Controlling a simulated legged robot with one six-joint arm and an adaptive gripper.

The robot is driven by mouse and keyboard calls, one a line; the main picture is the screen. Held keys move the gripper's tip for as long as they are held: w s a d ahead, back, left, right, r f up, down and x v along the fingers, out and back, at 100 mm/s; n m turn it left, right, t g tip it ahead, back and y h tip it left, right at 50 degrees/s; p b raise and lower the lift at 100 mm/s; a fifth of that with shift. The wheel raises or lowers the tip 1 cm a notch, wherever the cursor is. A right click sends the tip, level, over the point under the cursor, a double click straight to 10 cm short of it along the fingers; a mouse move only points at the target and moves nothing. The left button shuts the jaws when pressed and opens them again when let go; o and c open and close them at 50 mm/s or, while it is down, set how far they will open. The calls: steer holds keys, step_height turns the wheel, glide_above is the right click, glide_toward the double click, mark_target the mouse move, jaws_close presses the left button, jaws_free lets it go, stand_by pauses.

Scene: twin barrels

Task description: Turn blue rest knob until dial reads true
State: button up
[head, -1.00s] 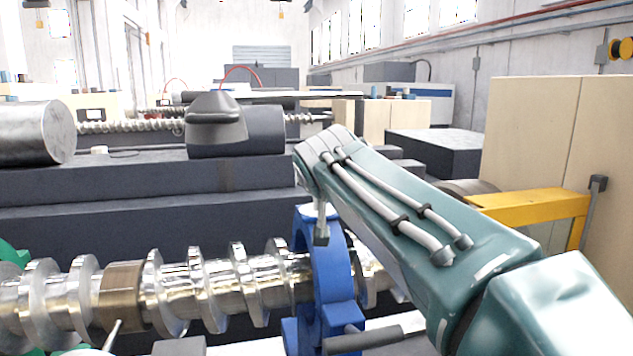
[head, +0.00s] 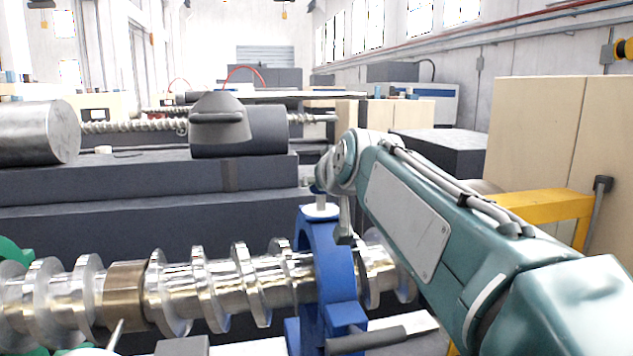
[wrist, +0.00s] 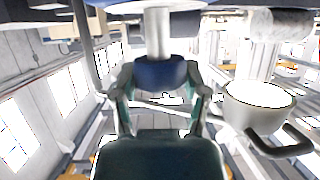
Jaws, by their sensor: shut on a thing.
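The blue rest (head: 328,265) stands around the shiny screw shaft (head: 205,290) in the head view. A pale post (head: 321,203) rises from its top. My gripper (head: 334,215) is at that top from the right, with one grey finger hanging beside the post. In the wrist view my gripper (wrist: 161,80) has its two fingers on either side of a blue knob-like collar (wrist: 160,73) with a pale post, and is shut on it. A thin pale rod (head: 115,335) stands near the shaft's brown band. No readable dial face shows.
A dark handle (head: 365,340) sticks out low on the rest's right. A yellow bar (head: 535,203) and beige cabinets (head: 545,140) stand to the right. A dark machine bed (head: 130,185) runs behind the shaft. The air above the shaft, left of the rest, is clear.

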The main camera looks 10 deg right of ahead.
steer(key=shift+f, duration=0.15)
steer(key=o, duration=1.2)
steer(key=shift+w, duration=0.15)
steer(key=shift+c, duration=0.2)
steer(key=shift+a, duration=0.1)
steer(key=v, duration=1.2)
